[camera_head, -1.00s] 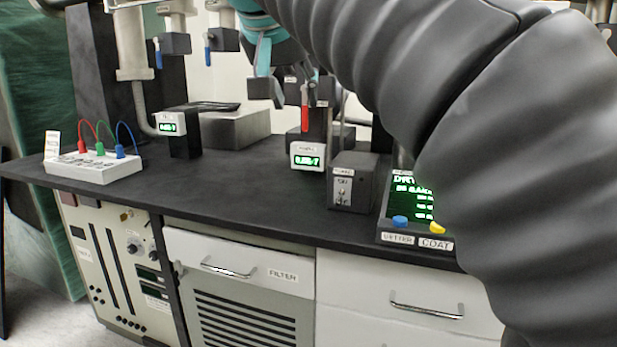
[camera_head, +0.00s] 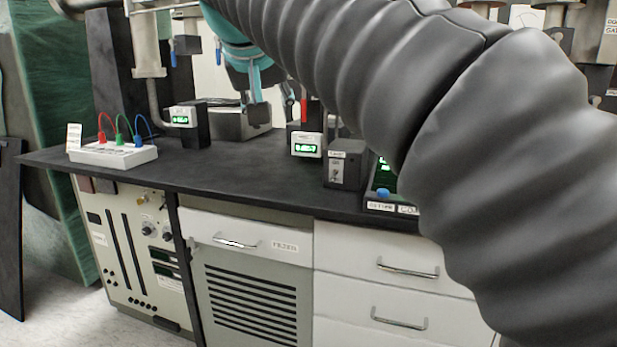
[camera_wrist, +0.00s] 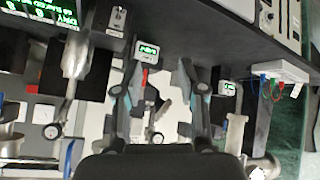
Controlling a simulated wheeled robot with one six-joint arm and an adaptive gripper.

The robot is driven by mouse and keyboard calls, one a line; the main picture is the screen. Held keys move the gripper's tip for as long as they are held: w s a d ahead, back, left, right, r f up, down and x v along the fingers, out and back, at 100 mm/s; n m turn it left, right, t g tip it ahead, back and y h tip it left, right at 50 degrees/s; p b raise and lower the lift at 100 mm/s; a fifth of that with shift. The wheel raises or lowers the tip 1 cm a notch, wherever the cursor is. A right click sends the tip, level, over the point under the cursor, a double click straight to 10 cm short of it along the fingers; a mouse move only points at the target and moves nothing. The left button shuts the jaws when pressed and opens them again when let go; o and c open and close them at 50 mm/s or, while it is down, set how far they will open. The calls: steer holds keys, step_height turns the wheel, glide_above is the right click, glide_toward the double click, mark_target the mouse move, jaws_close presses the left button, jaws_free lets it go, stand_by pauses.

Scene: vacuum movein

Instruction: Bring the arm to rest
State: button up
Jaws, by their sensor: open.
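My arm, in a dark ribbed sleeve, crosses the upper right of the head view. My gripper (camera_head: 272,103), with teal parts and dark fingertips, hangs over the back of the black bench (camera_head: 230,170). In the wrist view its two fingers (camera_wrist: 162,78) stand apart with nothing held between them. A red handle (camera_head: 304,110) shows just right of the gripper in the head view, above a small green-lit display (camera_head: 306,146). I cannot tell whether the gripper touches anything there.
A white box with red, green and blue leads (camera_head: 113,153) sits at the bench's left. Another green display (camera_head: 183,116), a dark switch box (camera_head: 344,164) and a button panel (camera_head: 382,195) stand on it. Vertical pipework (camera_head: 146,45) rises behind. Floor at lower left is clear.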

steer(key=s+d+f+n+g+y, duration=0.1)
steer(key=s+d+f+n, duration=0.15)
steer(key=f, duration=0.75)
steer(key=s+d+f+n+g+y, duration=0.1)
steer(key=s+d+f+g, duration=0.15)
steer(key=f, duration=0.65)
steer(key=s+d+f+m+h, duration=0.1)
steer(key=s+d+f+m, duration=0.4)
steer(key=s+d+f, duration=1)
steer(key=shift+s+d+f, duration=0.35)
steer(key=shift+d+f, duration=0.3)
steer(key=shift+d, duration=0.1)
